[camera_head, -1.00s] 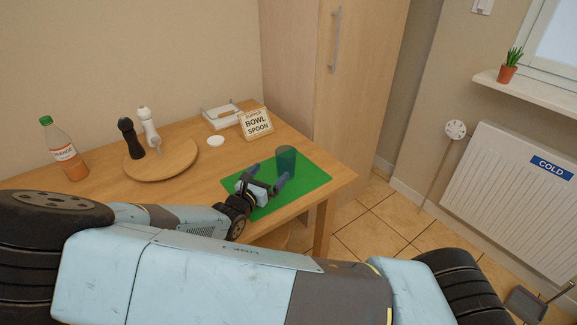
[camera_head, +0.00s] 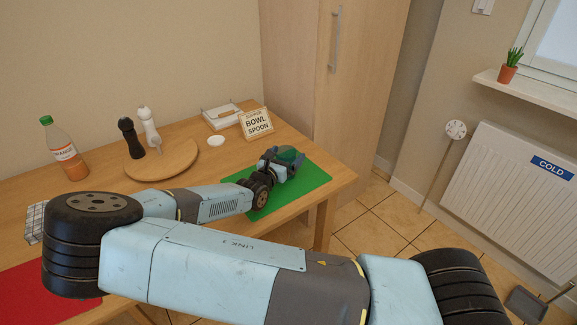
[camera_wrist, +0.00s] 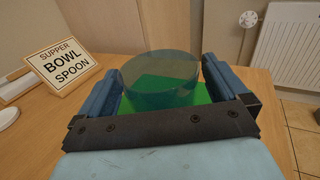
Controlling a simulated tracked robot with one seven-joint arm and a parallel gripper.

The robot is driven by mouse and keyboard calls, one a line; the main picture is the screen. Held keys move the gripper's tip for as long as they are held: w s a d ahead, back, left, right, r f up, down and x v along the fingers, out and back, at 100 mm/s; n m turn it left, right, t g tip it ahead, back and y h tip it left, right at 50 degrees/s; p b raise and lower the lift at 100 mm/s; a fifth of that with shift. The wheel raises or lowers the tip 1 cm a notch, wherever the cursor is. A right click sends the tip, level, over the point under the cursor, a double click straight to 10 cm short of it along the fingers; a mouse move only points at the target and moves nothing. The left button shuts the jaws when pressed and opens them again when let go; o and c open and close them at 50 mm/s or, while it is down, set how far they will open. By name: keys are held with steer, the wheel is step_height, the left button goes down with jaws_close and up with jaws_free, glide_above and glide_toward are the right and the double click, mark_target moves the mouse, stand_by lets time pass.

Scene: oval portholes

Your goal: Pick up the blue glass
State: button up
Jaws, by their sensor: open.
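The blue glass (camera_wrist: 160,75) is see-through and stands upright on the green mat (camera_head: 308,181). In the wrist view it fills the space between the two blue fingers of my gripper (camera_wrist: 166,92), one finger on each side. The jaws are open, and the glass looks to be between them with a small gap at the sides. In the head view my gripper (camera_head: 284,158) hides most of the glass (camera_head: 290,155); only a dark bluish part shows.
A "SUPPER BOWL SPOON" sign (camera_head: 256,124) stands behind the mat. A round board (camera_head: 161,160) with black and white mills, a small white dish (camera_head: 215,141), a white tray (camera_head: 222,116) and an orange bottle (camera_head: 66,150) are farther left. A tall cabinet (camera_head: 330,90) rises behind.

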steer(key=shift+w+d, duration=0.1)
steer(key=c, duration=1)
steer(key=shift+c, duration=0.4)
steer(key=shift+r, duration=0.15)
